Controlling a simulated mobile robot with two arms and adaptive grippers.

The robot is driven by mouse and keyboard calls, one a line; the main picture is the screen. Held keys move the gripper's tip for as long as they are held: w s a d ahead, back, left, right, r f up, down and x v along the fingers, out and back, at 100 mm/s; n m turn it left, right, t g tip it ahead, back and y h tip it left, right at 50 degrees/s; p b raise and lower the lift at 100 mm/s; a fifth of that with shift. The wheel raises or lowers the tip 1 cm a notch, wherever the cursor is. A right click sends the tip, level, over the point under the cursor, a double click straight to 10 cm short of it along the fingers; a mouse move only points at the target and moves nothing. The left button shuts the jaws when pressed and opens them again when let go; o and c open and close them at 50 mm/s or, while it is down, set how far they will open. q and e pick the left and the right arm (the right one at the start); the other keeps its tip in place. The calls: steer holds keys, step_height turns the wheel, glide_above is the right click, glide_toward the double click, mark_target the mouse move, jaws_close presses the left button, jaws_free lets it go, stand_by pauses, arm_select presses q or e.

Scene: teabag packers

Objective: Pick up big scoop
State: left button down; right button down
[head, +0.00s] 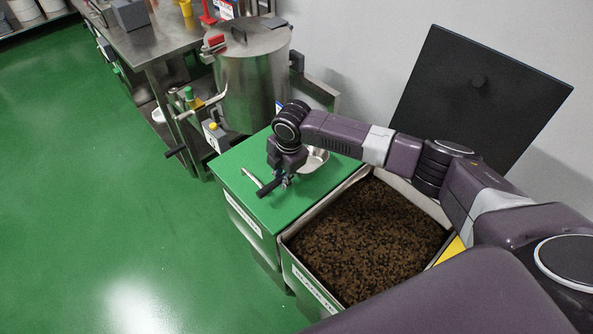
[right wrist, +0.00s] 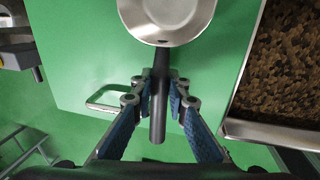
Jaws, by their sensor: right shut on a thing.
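The big scoop has a round metal bowl (head: 316,160) and a dark handle. In the right wrist view its bowl (right wrist: 168,14) is at the top and its handle (right wrist: 158,122) runs down the middle. My right gripper (head: 284,181) is over the green cabinet top, shut on the handle. In the right wrist view its blue-padded fingers (right wrist: 160,98) are on either side of the handle. Part of the bowl is hidden behind my arm in the head view. I cannot tell whether the scoop touches the top. My left gripper is not in view.
The green cabinet top (head: 237,178) has a metal pull handle (head: 252,178). Right beside it is an open bin (head: 292,232) of brown loose tea, with its dark lid (head: 480,100) raised. A steel drum (head: 252,80) stands behind. Green floor lies free at left.

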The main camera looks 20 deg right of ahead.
steer(key=shift+r, duration=0.15)
step_height(320, 180, up, 20)
steer(key=b, duration=0.2)
steer(key=shift+b, duration=0.4)
steer(key=c, duration=2.5)
jaws_free()
steer(key=shift+c, duration=0.2)
jaws_close()
